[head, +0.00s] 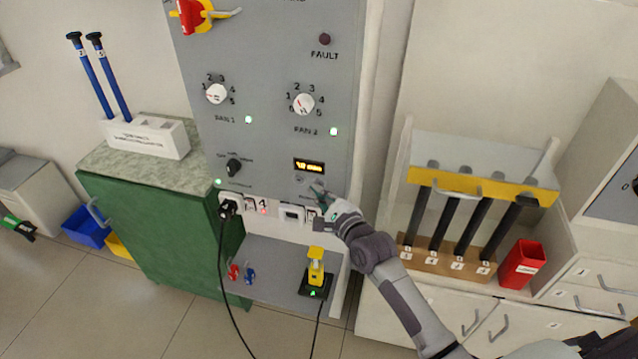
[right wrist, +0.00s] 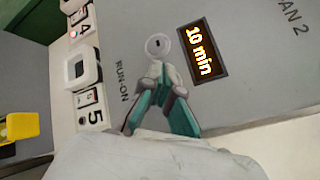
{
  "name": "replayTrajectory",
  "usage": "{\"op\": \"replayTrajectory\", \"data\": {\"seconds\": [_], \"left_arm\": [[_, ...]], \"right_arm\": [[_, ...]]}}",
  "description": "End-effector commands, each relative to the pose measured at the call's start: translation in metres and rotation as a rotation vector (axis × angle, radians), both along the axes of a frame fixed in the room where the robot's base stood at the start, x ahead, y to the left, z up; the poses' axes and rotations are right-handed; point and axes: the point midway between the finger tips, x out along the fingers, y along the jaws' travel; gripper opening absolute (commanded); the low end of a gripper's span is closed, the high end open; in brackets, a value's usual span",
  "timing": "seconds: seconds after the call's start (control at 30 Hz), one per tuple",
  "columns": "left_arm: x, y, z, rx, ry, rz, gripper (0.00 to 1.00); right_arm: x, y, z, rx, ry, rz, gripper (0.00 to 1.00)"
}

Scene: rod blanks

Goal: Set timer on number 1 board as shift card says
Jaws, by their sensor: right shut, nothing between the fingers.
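The grey control board (head: 265,140) stands upright in the middle of the head view; its number is not legible. Its lit timer display (head: 309,166) reads "10 min" in the right wrist view (right wrist: 203,52). A round button (right wrist: 158,46) sits beside the display, near the word "RUN-ON". My right gripper (head: 322,196) is shut and empty, its fingertips right at this button in the right wrist view (right wrist: 160,72); I cannot tell whether they touch it. My left gripper is not in view. I see no shift card that I can identify.
Fan dials (head: 216,93) and (head: 303,103) and a black knob (head: 233,167) share the board. Below are a plugged-in black plug (head: 228,208) with a hanging cable and a yellow device (head: 316,267). A rod rack (head: 480,185) stands at right, a green cabinet (head: 150,225) at left.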

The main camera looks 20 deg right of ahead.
Motion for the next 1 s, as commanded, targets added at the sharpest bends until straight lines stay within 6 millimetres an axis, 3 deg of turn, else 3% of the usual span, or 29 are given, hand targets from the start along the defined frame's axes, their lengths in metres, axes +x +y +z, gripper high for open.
{"op": "replayTrajectory", "data": {"seconds": [0.57, 1.0], "left_arm": [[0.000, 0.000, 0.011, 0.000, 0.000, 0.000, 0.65], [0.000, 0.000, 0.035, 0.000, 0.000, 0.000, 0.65]], "right_arm": [[-0.011, 0.008, 0.001, 0.001, 0.001, 0.001, 0.00], [-0.046, 0.031, 0.002, 0.003, 0.001, 0.000, 0.00]]}}
